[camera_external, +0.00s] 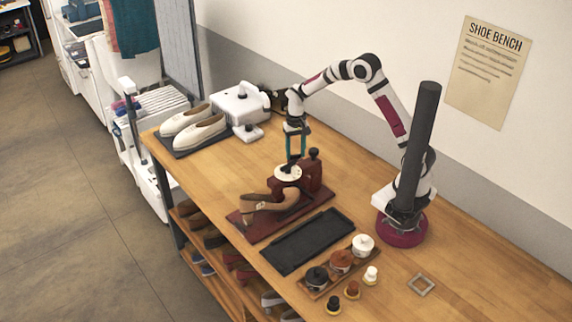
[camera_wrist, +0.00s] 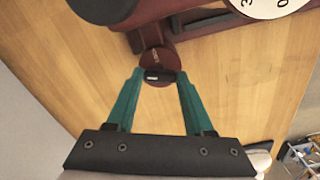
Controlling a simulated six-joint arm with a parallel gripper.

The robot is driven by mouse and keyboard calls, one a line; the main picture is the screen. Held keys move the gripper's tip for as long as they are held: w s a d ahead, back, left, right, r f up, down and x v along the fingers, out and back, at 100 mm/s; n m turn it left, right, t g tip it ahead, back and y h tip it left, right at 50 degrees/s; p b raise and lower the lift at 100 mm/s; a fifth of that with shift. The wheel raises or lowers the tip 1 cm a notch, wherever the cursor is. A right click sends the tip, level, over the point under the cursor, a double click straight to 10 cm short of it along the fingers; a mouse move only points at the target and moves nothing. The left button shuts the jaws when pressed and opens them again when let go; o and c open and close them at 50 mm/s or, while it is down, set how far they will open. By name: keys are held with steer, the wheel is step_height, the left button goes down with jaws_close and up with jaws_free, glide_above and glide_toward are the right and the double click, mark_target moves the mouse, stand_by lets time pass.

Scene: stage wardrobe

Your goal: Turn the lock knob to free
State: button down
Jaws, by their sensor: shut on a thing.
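My gripper (camera_external: 294,157) points down at the dark red shoe-stretching device (camera_external: 312,178) on the bench. In the wrist view my two teal fingertips (camera_wrist: 159,78) are shut on the lock knob (camera_wrist: 157,55), a dark red round knob with a small black front part between the tips. Lettering on the knob is too small to read. Its position marks cannot be made out. A white numbered dial (camera_external: 288,173) sits on the device, and part of it shows in the wrist view (camera_wrist: 262,5). A brown shoe (camera_external: 268,205) is on the device. The knob cannot be made out in the external view.
An empty black tray (camera_external: 307,241) lies in front of the device. A white machine (camera_external: 240,106) and pale shoes (camera_external: 194,126) are behind at left. A dark post (camera_external: 418,150) stands near my base.

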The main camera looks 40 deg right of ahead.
steer(key=shift+n, duration=2.1)
steer(key=shift+c, duration=1.4)
jaws_free()
step_height(320, 180, up, 16)
